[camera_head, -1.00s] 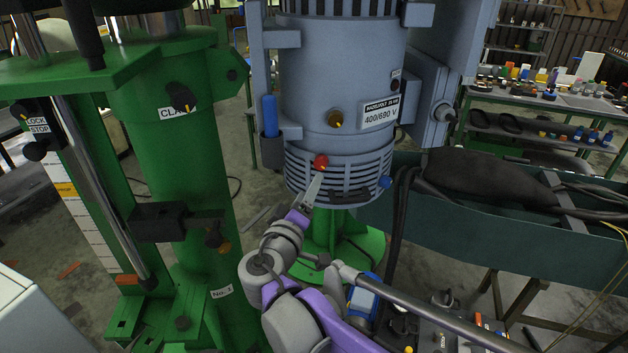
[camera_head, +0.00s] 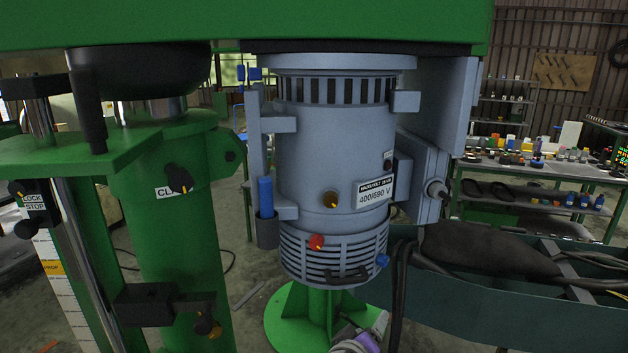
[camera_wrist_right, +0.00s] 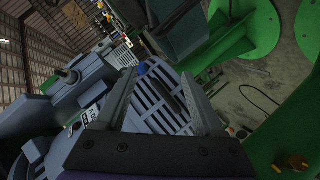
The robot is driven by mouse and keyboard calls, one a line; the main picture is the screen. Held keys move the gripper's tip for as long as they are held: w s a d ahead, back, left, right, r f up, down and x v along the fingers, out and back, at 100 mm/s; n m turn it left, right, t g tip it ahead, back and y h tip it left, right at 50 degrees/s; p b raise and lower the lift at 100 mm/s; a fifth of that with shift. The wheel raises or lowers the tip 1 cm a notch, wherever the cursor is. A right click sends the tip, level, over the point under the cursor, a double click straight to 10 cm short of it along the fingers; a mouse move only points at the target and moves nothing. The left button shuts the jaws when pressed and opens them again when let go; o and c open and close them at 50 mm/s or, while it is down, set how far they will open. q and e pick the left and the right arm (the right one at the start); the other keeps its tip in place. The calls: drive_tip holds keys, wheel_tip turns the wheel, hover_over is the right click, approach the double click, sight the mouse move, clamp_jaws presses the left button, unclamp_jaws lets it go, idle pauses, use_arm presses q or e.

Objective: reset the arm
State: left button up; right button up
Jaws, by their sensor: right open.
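My right gripper (camera_head: 378,322) shows only in part at the bottom edge of the head view, below the grey motor housing (camera_head: 335,150). Its purple and grey wrist is mostly cut off. In the right wrist view the two fingers of my right gripper (camera_wrist_right: 157,76) are spread, with nothing held between them. The slotted lower part of the motor housing (camera_wrist_right: 160,103) shows beyond and between the fingers. A red knob (camera_head: 317,241) and a blue knob (camera_head: 382,261) sit on the housing's slotted lower ring, apart from the gripper. My left gripper is not in view.
A green column (camera_head: 180,240) with a clamp lever stands at the left. A green round base (camera_head: 285,320) is under the motor. A teal trough (camera_head: 480,300) with a dark bag and cables lies at the right. A cluttered workbench (camera_head: 560,172) stands behind.

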drive_tip(key=s+d+f+m+g+y, duration=0.15)
drive_tip(key=s+d+f+g, duration=0.25)
drive_tip(key=s+d+f, duration=0.4)
drive_tip(key=s+f+m+g+y, duration=0.1)
drive_tip(key=s+f+m+y, duration=0.2)
drive_tip(key=s+f, duration=0.4)
drive_tip(key=s+a+y, duration=0.1)
drive_tip(key=s, duration=0.3)
drive_tip(key=shift+f+m+g, duration=0.2)
drive_tip(key=shift+m+g, duration=0.15)
drive_tip(key=shift+g, duration=0.05)
